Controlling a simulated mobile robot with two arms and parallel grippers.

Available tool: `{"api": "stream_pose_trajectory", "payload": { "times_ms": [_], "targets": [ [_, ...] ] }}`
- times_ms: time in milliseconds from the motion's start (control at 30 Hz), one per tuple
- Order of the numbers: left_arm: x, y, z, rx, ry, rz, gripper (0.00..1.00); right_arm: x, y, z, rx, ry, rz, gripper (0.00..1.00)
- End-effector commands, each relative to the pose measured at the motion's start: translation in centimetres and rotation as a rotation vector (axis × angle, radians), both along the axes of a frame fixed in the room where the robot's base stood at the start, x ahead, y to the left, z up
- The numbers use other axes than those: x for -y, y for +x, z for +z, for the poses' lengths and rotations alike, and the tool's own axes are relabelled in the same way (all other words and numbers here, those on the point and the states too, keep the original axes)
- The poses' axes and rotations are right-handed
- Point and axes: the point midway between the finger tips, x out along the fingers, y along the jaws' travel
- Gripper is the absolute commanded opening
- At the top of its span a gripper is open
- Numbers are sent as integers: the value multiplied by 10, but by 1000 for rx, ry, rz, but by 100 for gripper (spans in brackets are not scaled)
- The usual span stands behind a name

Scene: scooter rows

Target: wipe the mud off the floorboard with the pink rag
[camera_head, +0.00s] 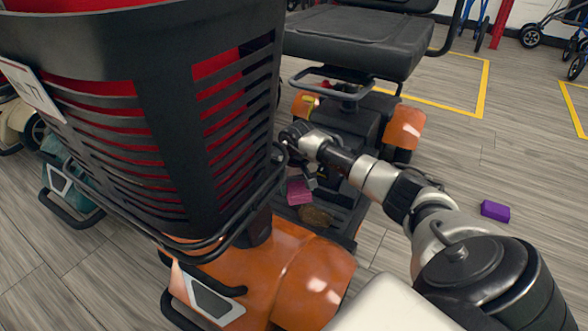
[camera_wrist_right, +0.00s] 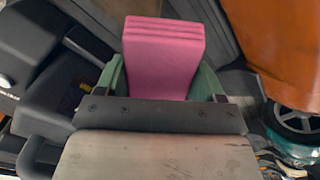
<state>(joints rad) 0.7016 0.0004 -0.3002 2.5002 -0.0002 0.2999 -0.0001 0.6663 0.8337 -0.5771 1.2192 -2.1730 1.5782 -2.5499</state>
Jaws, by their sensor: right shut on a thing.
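The orange scooter (camera_head: 290,262) stands in front of me, with its dark floorboard (camera_head: 341,228) between the front body and the seat. A brown mud patch (camera_head: 317,216) lies on the floorboard. My right gripper (camera_head: 303,182) reaches in from the right, under the seat's front edge. It is shut on the folded pink rag (camera_head: 299,192), just beyond the mud. In the right wrist view the rag (camera_wrist_right: 163,50) sits between the green fingertips (camera_wrist_right: 162,82). I cannot tell whether the rag touches the floorboard. My left gripper is not in view.
The black basket (camera_head: 165,110) with a red inside blocks much of the left. The black seat (camera_head: 355,42) overhangs the space behind the floorboard. A purple block (camera_head: 495,210) lies on the open floor at right. A teal scooter (camera_head: 68,187) stands at left.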

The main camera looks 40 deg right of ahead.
Motion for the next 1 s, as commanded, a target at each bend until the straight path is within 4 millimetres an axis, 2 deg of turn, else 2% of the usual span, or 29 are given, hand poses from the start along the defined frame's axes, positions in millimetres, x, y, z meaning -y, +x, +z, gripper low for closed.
{"api": "stream_pose_trajectory", "payload": {
  "times_ms": [300,500,1000],
  "targets": [
    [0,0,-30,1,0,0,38,-1,0,-37,-1,2,-1,50],
    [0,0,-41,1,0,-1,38,0,0,-51,0,1,0,50],
    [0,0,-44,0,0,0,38,0,0,-55,-1,0,0,50]
  ]
}}
